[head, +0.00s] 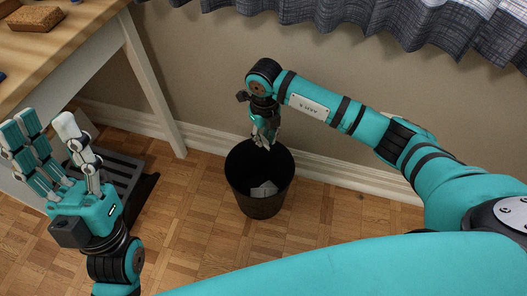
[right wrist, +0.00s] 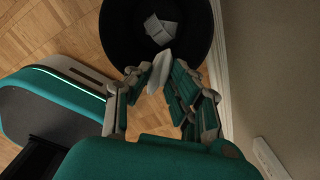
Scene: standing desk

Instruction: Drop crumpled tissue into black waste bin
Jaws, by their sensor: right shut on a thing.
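The black waste bin (head: 259,205) stands on the wooden floor near the wall, its open top facing up. My right gripper (head: 264,138) points down over the bin's back rim area. In the right wrist view, my right gripper (right wrist: 168,82) is shut on the white crumpled tissue (right wrist: 160,68), held between the fingertips with the bin's dark opening (right wrist: 190,45) beyond. In the head view the tissue is hard to tell from the fingers. My left gripper (head: 48,132) is open and empty at the left, fingers pointing up.
Pale pieces of paper (head: 264,189) lie inside the bin, also seen in the right wrist view (right wrist: 158,28). A wooden desk (head: 85,35) with a brown sponge (head: 36,19) is at upper left. A dark slatted object (head: 122,170) lies under it. The wall and white baseboard (head: 335,174) are behind the bin.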

